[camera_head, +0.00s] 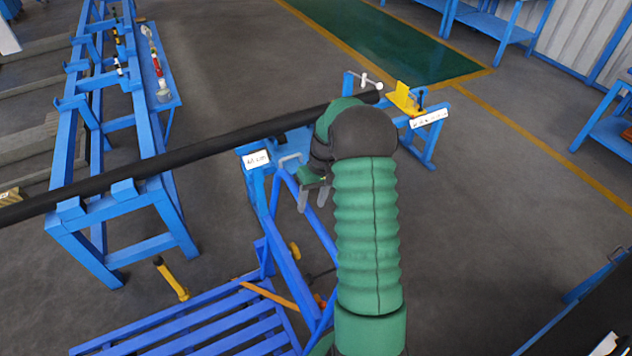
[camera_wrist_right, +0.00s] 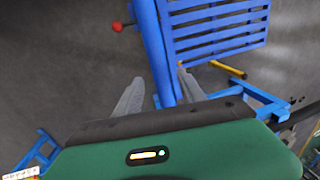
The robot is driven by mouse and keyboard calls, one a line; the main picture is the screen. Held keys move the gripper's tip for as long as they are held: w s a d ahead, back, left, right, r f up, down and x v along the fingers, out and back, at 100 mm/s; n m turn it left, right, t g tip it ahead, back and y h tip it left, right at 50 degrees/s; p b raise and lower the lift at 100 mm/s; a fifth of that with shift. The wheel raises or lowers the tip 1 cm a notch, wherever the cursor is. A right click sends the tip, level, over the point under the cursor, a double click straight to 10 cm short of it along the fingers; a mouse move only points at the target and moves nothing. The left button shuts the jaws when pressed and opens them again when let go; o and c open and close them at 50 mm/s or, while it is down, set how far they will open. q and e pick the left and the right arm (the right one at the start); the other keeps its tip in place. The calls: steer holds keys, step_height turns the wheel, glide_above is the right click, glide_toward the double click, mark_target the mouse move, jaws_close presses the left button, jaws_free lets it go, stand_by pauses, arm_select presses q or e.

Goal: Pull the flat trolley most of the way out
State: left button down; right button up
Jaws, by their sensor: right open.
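The flat trolley has a blue slatted deck (camera_head: 215,322) at the bottom left of the head view. Its blue upright handle frame (camera_head: 318,222) rises toward my right gripper. The slatted deck also shows at the top of the right wrist view (camera_wrist_right: 215,30). My right gripper (camera_head: 316,195) is open and points down at the handle frame; my green arm hides part of that area. In the right wrist view the fingers (camera_wrist_right: 160,92) stand on either side of a blue handle bar (camera_wrist_right: 154,45). Whether they touch it I cannot tell. My left gripper is not in view.
A long black pipe (camera_head: 230,135) lies across a blue rack (camera_head: 120,205) and a blue stand (camera_head: 430,135), passing close beyond my right arm. A yellow-handled item (camera_head: 172,280) is beside the trolley deck. Open grey floor lies right of my arm.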

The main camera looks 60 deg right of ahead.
steer(key=v, duration=1.4)
steer(key=shift+b, duration=0.3)
steer(key=shift+a, duration=0.1)
